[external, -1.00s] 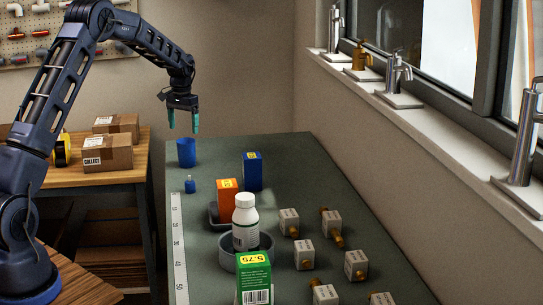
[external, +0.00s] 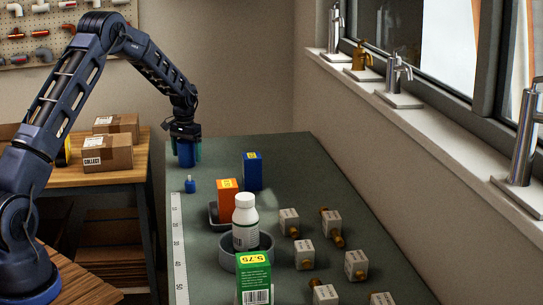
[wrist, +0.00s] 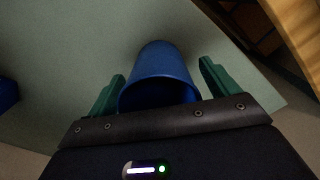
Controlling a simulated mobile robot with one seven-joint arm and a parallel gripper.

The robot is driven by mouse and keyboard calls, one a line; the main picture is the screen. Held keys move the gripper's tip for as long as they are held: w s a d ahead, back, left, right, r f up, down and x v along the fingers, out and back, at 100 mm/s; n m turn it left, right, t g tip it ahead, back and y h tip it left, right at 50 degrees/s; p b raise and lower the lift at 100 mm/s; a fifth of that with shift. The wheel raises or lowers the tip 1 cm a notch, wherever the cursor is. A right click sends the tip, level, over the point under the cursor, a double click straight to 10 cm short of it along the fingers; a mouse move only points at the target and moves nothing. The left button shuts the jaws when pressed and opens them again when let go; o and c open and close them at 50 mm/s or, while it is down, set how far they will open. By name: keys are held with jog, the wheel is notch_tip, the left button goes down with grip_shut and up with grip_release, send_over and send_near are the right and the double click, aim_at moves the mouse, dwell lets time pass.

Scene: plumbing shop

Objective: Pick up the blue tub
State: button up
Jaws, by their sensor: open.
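The blue tub (external: 186,155) stands upright at the far left end of the dark green counter (external: 290,180). In the wrist view the blue tub (wrist: 160,75) shows between the two green fingers, with its open dark mouth towards the palm. My gripper (external: 186,151) is lowered over the tub with one finger on each side. In the wrist view my gripper (wrist: 162,85) is open, and a gap shows beside the tub at the right finger. The left finger is close to the tub; I cannot tell if it touches.
A blue box (external: 252,171), orange box (external: 228,190), white bottle (external: 245,222) in a grey ring, and green box (external: 254,280) stand nearer. Several tagged fittings lie right. Cardboard boxes (external: 107,155) sit on the left bench.

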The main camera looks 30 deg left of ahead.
jog(key=shift+f, duration=0.15)
jog(key=shift+c, duration=0.5)
jog(key=c, duration=1)
jog(key=shift+o, duration=0.2)
